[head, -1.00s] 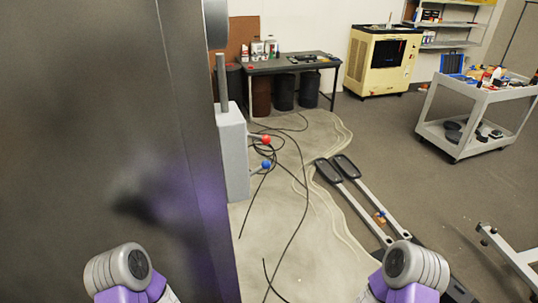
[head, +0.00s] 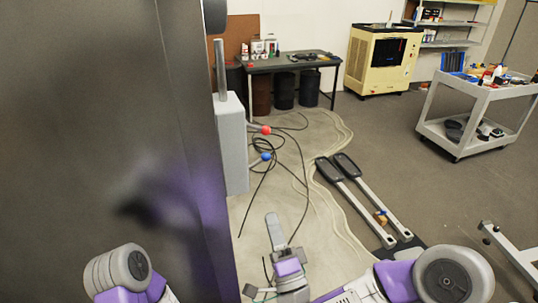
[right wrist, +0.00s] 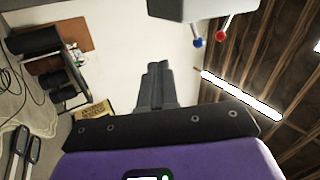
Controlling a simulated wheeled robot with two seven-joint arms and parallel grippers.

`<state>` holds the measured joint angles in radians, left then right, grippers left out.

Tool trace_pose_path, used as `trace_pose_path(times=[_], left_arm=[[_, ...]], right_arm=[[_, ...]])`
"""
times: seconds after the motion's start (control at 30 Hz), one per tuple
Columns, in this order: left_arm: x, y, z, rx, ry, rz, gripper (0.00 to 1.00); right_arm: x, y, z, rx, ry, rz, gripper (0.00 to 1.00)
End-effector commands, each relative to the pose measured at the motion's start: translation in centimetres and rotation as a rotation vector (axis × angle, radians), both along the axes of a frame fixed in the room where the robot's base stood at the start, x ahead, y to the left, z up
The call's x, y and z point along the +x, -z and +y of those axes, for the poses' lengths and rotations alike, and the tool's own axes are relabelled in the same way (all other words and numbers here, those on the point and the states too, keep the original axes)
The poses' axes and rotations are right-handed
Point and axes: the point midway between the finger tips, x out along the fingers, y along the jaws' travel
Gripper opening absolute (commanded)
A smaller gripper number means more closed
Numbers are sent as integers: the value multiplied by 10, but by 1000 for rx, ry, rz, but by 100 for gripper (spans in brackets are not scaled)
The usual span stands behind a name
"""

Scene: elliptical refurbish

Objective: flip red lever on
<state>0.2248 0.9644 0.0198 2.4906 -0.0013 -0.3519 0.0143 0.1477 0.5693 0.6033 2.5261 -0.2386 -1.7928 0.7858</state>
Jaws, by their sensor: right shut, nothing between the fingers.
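The red lever (head: 266,130) is a red ball on a short arm sticking out from the right side of a grey box (head: 235,150) in the head view. A blue lever (head: 266,156) sits just below it. In the right wrist view the red ball (right wrist: 221,36) and blue ball (right wrist: 197,42) hang from the box (right wrist: 200,8) at the top. My right gripper (head: 272,219) is shut and empty, below and apart from both levers; its fingers (right wrist: 157,72) point up in the wrist view. My left gripper is out of view.
A large dark panel (head: 100,130) fills the left side, next to the box. Black cables (head: 300,200) lie on the floor. A dark table (head: 290,62), a cream machine (head: 380,60) and a grey cart (head: 480,95) stand farther back. Space right of the levers looks clear.

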Motion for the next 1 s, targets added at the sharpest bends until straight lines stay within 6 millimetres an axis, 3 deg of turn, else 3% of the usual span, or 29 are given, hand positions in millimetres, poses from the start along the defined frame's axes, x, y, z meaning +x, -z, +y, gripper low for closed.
trace_pose_path(times=[0.03,0.13,0.33,0.73,1.0], left_arm=[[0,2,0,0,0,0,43],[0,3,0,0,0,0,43],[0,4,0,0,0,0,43],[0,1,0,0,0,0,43],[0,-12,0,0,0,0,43]], right_arm=[[-10,-18,-2,66,-12,-60,0],[-27,-45,-8,171,-34,-146,0],[-41,-64,-13,253,-53,-214,0],[-36,-69,-12,252,-51,-215,0],[-7,-104,-6,253,-50,-218,0]])
